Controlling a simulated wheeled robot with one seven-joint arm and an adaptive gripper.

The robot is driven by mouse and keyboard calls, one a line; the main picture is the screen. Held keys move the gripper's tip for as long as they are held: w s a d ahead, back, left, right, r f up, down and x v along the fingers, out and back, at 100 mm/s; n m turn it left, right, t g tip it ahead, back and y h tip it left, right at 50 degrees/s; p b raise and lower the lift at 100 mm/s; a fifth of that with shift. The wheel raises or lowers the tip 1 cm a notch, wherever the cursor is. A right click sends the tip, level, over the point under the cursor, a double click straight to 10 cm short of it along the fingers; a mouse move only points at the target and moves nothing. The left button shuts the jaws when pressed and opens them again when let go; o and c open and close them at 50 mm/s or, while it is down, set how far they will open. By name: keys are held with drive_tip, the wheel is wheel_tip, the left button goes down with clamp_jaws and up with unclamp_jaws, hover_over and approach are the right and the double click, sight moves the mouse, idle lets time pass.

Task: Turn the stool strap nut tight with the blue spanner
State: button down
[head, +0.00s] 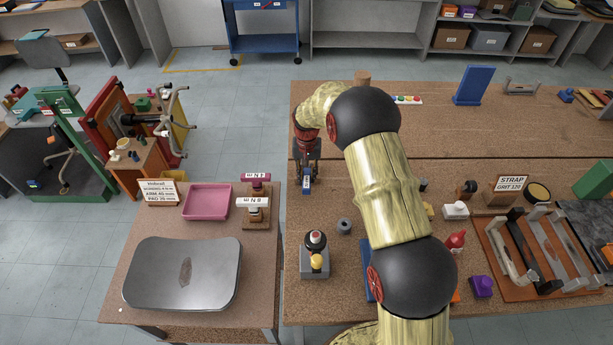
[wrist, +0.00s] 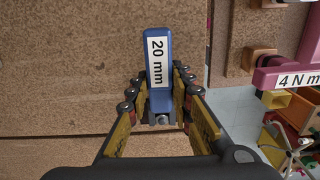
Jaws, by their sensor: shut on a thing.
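My gripper (head: 308,160) is shut on the blue spanner (head: 306,185), near the left edge of the large bench. In the wrist view, the fingers of my gripper (wrist: 158,105) hold the blue spanner (wrist: 158,72) between them. Its flat blue end points away from my gripper and carries a white "20 mm" label. At the left, an upturned chair or stool base with casters (head: 170,115) is held in a red stand (head: 100,120). I cannot make out the strap nut in either view.
A small table (head: 150,225) holds a pink tray (head: 207,201), a grey metal case (head: 183,273) and pink and white torque tools (head: 255,179).

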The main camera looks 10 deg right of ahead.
sight(306, 187)
drive_tip(key=shift+s, duration=0.1)
drive_tip(key=shift+s+a, duration=0.2)
drive_tip(key=shift+s, duration=0.55)
drive_tip(key=shift+s+a, duration=0.2)
drive_tip(key=shift+s, duration=0.55)
drive_tip(key=shift+s+a, duration=0.2)
drive_tip(key=shift+s, duration=0.55)
drive_tip(key=shift+s+r+p, duration=0.1)
drive_tip(key=shift+r+p, duration=1.45)
drive_tip(key=shift+r, duration=1)
